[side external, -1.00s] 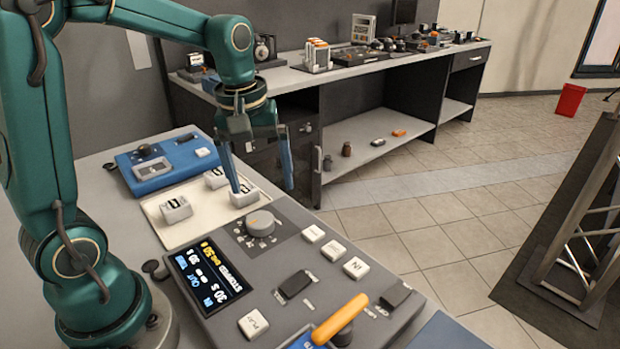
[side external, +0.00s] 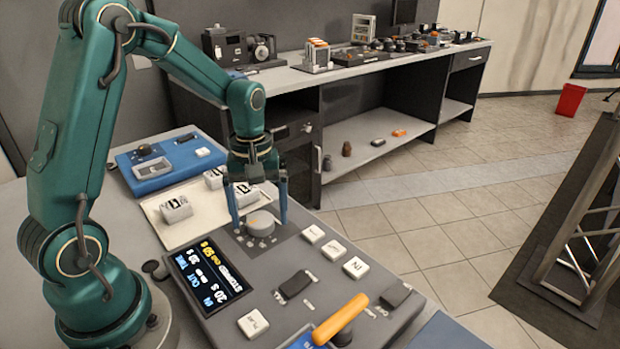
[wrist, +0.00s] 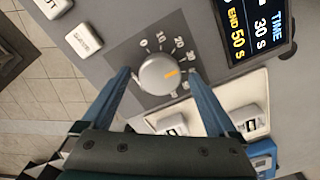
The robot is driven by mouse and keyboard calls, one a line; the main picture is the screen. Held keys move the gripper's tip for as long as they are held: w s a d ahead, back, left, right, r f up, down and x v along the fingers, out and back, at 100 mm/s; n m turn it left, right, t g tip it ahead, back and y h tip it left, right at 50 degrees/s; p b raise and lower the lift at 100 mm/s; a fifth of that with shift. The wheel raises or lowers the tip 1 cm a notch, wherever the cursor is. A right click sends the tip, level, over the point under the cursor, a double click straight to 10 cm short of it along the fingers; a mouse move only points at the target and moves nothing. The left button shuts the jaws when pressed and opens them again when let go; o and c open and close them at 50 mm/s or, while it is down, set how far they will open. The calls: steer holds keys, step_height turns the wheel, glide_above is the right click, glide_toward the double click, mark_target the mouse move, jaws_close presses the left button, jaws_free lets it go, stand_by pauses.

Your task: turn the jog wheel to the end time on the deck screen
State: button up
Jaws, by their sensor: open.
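The jog wheel (side external: 261,222) is a round grey knob with an orange mark on the deck; it also shows in the wrist view (wrist: 157,75). There its mark points right, towards the scale numbers past 20; the exact number is unclear. In the wrist view my gripper (wrist: 158,76) shows gaps beside the wheel; contact is not visible.
A cream tray (side external: 160,216) with several white blocks lies just behind the wheel. White keys (side external: 355,267) and an orange lever (side external: 341,319) stand on the deck. A blue device (side external: 160,165) sits farther back.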

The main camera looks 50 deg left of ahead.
steer(key=c, duration=1.4)
steer(key=shift+m, duration=0.4)
steer(key=m, duration=0.5)
steer(key=shift+m, duration=0.3)
steer(key=m, duration=0.5)
steer(key=shift+m, duration=0.3)
steer(key=o, duration=1.4)
